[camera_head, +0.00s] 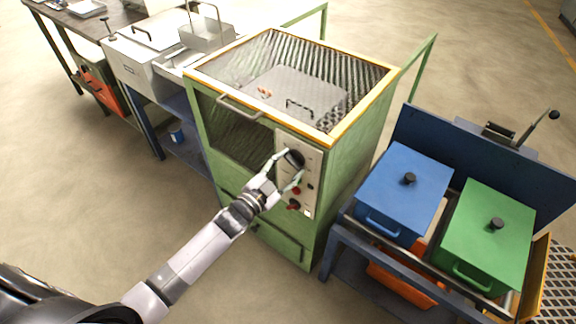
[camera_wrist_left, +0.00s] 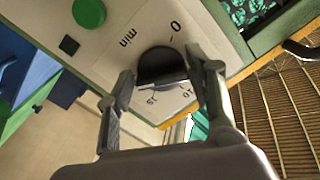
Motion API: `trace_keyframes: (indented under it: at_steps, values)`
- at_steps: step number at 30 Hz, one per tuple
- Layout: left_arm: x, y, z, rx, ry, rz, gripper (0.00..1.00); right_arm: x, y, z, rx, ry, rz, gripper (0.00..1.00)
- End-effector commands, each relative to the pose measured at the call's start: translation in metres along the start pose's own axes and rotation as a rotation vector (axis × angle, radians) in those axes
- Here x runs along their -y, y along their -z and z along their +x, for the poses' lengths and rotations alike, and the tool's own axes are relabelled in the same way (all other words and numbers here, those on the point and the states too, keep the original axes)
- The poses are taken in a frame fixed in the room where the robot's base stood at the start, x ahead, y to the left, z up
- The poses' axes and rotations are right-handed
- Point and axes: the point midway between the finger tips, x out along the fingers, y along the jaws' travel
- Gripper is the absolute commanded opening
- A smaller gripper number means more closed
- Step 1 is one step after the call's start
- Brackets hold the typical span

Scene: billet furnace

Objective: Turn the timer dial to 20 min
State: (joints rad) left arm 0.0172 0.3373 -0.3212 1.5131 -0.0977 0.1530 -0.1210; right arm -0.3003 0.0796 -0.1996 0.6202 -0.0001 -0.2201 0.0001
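The timer dial (camera_head: 295,158) is a dark round knob at the top of the pale control panel (camera_head: 311,197) on the green furnace's front. In the left wrist view the dial (camera_wrist_left: 160,66) shows close up, with "0", "min", "10" and "15" printed around it. I cannot read its pointer clearly. My left gripper (camera_head: 286,169) is at the panel. In the wrist view the fingers of my left gripper (camera_wrist_left: 161,66) are spread, one on each side of the dial. I cannot tell whether they touch it. My right gripper is out of view.
Below the dial are red knobs (camera_head: 293,205), and a green button (camera_wrist_left: 89,13) shows in the wrist view. The furnace has a door handle (camera_head: 239,107). A blue box (camera_head: 404,187) and a green box (camera_head: 488,236) stand right. Open floor (camera_head: 130,215) lies left.

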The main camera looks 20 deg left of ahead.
Motion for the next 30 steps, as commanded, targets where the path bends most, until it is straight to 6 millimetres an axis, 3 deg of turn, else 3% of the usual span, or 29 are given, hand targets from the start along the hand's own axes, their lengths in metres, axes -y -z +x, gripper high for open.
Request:
trace_keyframes:
  at_steps: [7,17,23,30]
  values:
    - [0.0,0.001,0.0,-0.002,0.001,-0.003,0.67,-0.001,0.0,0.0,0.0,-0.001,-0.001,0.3]
    - [0.001,0.001,-0.002,-0.002,0.001,-0.004,0.67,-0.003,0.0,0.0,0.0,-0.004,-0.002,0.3]
    - [0.0,0.0,-0.03,0.0,-0.001,-0.004,0.67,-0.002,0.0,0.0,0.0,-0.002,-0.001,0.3]
    - [-0.001,0.0,-0.081,0.001,-0.001,-0.004,0.67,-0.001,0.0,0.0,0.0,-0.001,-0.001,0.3]
